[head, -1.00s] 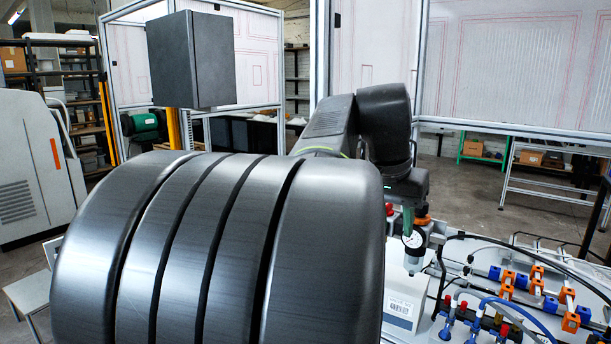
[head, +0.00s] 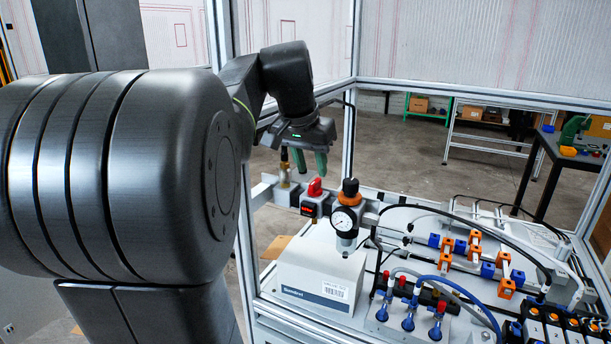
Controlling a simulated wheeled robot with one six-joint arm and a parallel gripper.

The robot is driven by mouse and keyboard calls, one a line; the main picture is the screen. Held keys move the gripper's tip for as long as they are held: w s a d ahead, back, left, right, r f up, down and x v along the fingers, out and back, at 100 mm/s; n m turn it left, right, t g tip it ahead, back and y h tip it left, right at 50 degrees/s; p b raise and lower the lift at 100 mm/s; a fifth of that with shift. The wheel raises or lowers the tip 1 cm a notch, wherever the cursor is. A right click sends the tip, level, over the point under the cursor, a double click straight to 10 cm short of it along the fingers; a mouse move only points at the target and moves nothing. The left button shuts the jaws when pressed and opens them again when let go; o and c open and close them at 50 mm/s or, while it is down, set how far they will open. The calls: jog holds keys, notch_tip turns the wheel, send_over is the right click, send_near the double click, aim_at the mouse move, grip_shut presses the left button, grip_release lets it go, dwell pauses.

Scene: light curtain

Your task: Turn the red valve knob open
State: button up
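The red valve knob (head: 315,187) sits on top of a dark valve block on a metal rail, just left of a pressure regulator with a round gauge. Its top and front show clearly. My gripper (head: 309,163) hangs just above and slightly left of the knob in the picture, with its green fingers pointing down. The two fingers are apart with a gap between them and hold nothing that I can see. The fingertips look clear of the knob, though the exact depth between them is hard to tell.
The regulator (head: 345,219) with its orange collar stands close to the right of the knob. A brass fitting (head: 284,172) is close on the left. A white box (head: 322,275) sits below. Hoses and blue-orange fittings (head: 474,247) fill the bench to the right. An upright frame post stands behind.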

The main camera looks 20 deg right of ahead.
aim_at(315, 181)
jog(key=shift+x, duration=2.1)
jog(key=shift+c, duration=0.4)
grip_shut()
